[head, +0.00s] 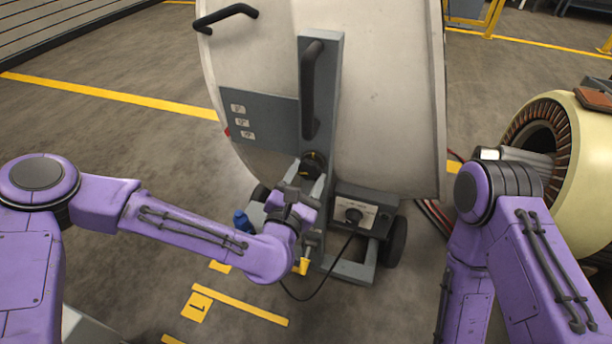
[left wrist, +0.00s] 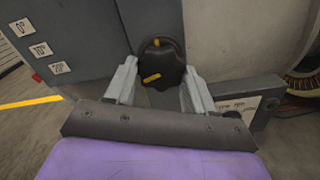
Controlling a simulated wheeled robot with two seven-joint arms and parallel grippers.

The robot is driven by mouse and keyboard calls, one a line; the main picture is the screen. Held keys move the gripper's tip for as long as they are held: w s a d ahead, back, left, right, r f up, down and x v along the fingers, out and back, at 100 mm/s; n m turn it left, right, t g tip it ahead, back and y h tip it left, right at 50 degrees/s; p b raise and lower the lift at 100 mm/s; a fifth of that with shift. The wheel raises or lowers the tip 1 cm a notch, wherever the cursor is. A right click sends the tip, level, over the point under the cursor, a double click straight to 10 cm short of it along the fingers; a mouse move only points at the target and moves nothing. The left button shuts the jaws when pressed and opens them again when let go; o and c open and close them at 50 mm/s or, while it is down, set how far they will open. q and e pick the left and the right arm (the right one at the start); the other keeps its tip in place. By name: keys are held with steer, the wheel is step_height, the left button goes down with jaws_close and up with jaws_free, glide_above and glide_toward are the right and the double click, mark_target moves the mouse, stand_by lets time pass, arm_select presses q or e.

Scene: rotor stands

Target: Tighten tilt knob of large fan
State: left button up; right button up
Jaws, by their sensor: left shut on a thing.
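The large fan (head: 385,90) is a big pale drum on a grey wheeled stand. Its tilt knob (head: 313,163) is black with yellow marks and sits low on the grey upright bracket. In the left wrist view the knob (left wrist: 161,66) lies between the two grey fingers of my left gripper (left wrist: 162,85), which is shut on it. In the head view my left gripper (head: 306,176) reaches the knob from below, and its wrist hides part of the stand. My right arm comes in at the right; its gripper does not clearly show.
A plate with angle labels (head: 250,122) is left of the bracket. A control box with a dial (head: 354,215) sits below right of the knob, with a black cable hanging down. A cream stator-like ring (head: 575,150) stands at the right.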

arm_select(q)
steer(key=m+p, duration=0.1)
steer(key=m, duration=0.4)
steer(key=shift+r, duration=0.1)
steer(key=m+p, duration=0.1)
steer(key=m, duration=0.5)
steer(key=m+p, duration=0.1)
steer(key=m, duration=0.4)
steer(key=shift+m+p, duration=0.45)
steer(key=shift+m, duration=1.85)
steer(key=o, duration=1.1)
steer(key=shift+c, duration=0.2)
